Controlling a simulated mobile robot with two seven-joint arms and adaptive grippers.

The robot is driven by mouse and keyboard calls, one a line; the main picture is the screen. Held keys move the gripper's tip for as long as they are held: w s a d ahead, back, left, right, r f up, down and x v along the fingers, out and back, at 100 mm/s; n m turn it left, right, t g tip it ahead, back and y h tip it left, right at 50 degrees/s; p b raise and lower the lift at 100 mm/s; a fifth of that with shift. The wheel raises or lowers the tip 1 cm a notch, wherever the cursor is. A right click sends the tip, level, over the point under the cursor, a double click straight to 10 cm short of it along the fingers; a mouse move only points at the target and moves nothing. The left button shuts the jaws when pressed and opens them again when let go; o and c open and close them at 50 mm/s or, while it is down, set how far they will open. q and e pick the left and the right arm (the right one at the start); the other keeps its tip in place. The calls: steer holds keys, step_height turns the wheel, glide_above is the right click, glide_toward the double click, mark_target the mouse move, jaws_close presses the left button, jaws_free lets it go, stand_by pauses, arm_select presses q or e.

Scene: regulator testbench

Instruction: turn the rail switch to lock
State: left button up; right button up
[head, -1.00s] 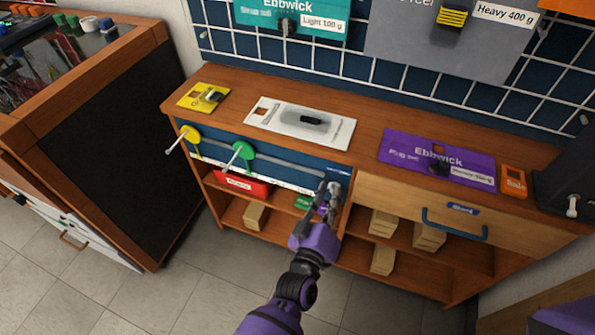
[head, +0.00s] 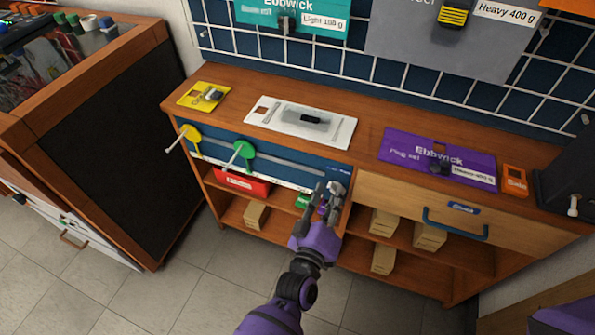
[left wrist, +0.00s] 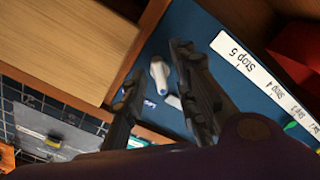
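A small grey-white lever, which looks like the rail switch (left wrist: 158,76), sits on the blue panel at its end beside the wooden drawer front. Small blue tags lie beside it; their words are too small to read. My left gripper (head: 329,200) is in front of the right end of the blue rail panel (head: 270,153) in the head view, which hides the switch there. In the left wrist view the left gripper (left wrist: 155,82) is open, with the lever showing between its spread fingers. I cannot tell any contact. My right gripper is out of view.
A yellow knob (head: 190,134) and a green knob (head: 240,152) stand out from the panel's left part. A white strip (left wrist: 248,62) reads "Stop 5". A wooden drawer (head: 400,200) with a blue handle is to the right. Shelves below hold boxes.

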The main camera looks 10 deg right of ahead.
arm_select(q)
steer(key=shift+s+a, duration=0.15)
steer(key=v, duration=1.1)
steer(key=shift+s, duration=0.25)
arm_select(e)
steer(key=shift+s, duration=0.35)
arm_select(q)
steer(key=shift+a, duration=0.15)
